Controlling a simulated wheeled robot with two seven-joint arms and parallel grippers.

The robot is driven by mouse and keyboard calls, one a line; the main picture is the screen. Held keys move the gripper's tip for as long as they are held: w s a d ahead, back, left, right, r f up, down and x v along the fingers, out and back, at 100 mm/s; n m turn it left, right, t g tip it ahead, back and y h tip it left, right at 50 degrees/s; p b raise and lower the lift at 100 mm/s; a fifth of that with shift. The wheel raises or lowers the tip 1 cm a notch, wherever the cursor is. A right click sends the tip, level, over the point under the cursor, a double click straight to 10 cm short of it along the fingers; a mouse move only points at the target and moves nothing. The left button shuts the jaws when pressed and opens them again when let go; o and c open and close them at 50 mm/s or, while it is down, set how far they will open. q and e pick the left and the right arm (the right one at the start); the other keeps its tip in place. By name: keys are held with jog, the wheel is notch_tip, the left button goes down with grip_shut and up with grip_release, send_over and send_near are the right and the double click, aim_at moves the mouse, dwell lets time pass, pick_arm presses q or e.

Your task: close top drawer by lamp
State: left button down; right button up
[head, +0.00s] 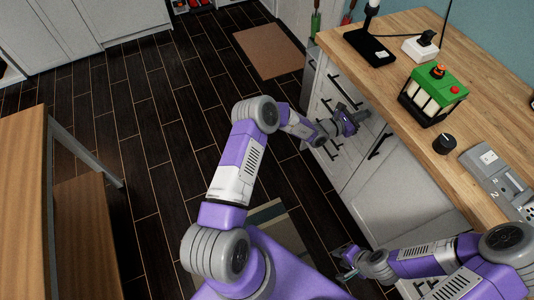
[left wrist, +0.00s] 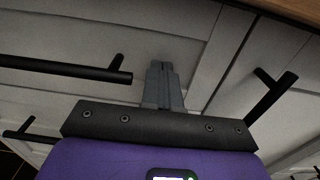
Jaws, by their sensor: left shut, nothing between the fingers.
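The lamp (head: 370,46), with a black base, stands on the wooden counter. Below it are white drawers (head: 322,98) with black bar handles; the upper handle (head: 344,92) is just beyond my left gripper (head: 362,116). I cannot tell how far the top drawer stands out. In the left wrist view my left gripper (left wrist: 163,75) is shut and empty, fingers towards the pale fronts, between a handle (left wrist: 70,68) on the left and another (left wrist: 268,95) on the right. Contact is unclear. My right gripper (head: 346,258) is low by the cabinet; its fingers are too small to read.
The wooden counter (head: 415,75) carries a green-topped device (head: 436,92), a black knob (head: 445,143) and a grey panel (head: 495,175). A brown mat (head: 268,50) lies on the dark floor. A wooden table (head: 25,190) stands at left.

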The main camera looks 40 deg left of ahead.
pick_arm(q)
jog(key=shift+w+d+r, duration=0.15)
jog(key=shift+d+r, duration=0.05)
jog(key=shift+r, duration=0.25)
jog(key=p+v, duration=0.4)
jog(key=v, duration=1)
jog(key=shift+a+f+p, duration=0.25)
jog(key=shift+f+p, duration=0.05)
jog(key=shift+f, duration=0.15)
jog(key=s+d+f+m+g+h, duration=0.2)
jog(key=s+d+f+m+g, duration=0.3)
jog(key=s, duration=0.3)
jog(key=s+d+f+m+g+h, duration=0.2)
jog(key=s+d+m+g, duration=0.3)
jog(key=s+d+g, duration=0.3)
jog(key=s+a+f+m+g+y, duration=0.1)
jog(key=s+a+f+m+y, duration=0.2)
jog(key=s+m, duration=0.5)
jog(key=s+a+f+m+g+y, duration=0.1)
jog(key=s+a+f+m+y, duration=0.1)
jog(key=s+m+y, duration=0.3)
jog(key=s+a+m, duration=0.1)
jog(key=s+m, duration=0.2)
jog(key=m, duration=0.1)
jog(key=shift+a+f+m, duration=0.3)
jog(key=shift+f, duration=0.05)
